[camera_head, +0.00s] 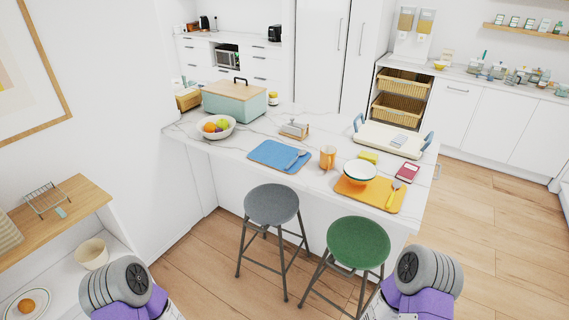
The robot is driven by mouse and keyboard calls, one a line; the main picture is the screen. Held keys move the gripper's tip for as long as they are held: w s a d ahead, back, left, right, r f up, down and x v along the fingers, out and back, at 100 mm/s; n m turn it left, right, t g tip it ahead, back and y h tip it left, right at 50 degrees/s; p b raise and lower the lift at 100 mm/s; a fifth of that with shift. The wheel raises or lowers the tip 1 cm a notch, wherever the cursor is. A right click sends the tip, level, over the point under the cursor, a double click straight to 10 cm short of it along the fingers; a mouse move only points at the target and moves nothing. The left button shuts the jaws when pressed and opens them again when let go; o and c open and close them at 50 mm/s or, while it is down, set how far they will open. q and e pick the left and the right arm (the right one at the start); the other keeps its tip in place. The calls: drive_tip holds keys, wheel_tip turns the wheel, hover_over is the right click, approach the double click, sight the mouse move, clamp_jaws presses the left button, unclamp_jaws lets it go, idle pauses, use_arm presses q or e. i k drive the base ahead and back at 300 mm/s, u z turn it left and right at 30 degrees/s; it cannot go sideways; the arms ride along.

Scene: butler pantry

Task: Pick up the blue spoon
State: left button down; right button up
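A blue spoon (294,161) lies on the blue placemat (264,150) on the white marble counter (240,142), in the middle of the head view. It is small in the picture, and nothing covers it. A yellow spoon (393,194) lies on the orange placemat (353,194) to the right. Parts of my two arms show at the lower left and lower right, far in front of the counter. Neither of my grippers shows in the view.
A grey stool (271,204) and a green stool (358,243) stand before the counter. An orange mug (327,157), stacked bowls (359,171), a fruit bowl (215,127), a large box (234,99) and a white tray (375,137) stand on it. Wooden floor (485,235) is clear at right.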

sight(302, 152)
drive_tip(key=u, duration=0.9)
drive_tip(key=i, duration=1.6)
drive_tip(key=z, duration=0.45)
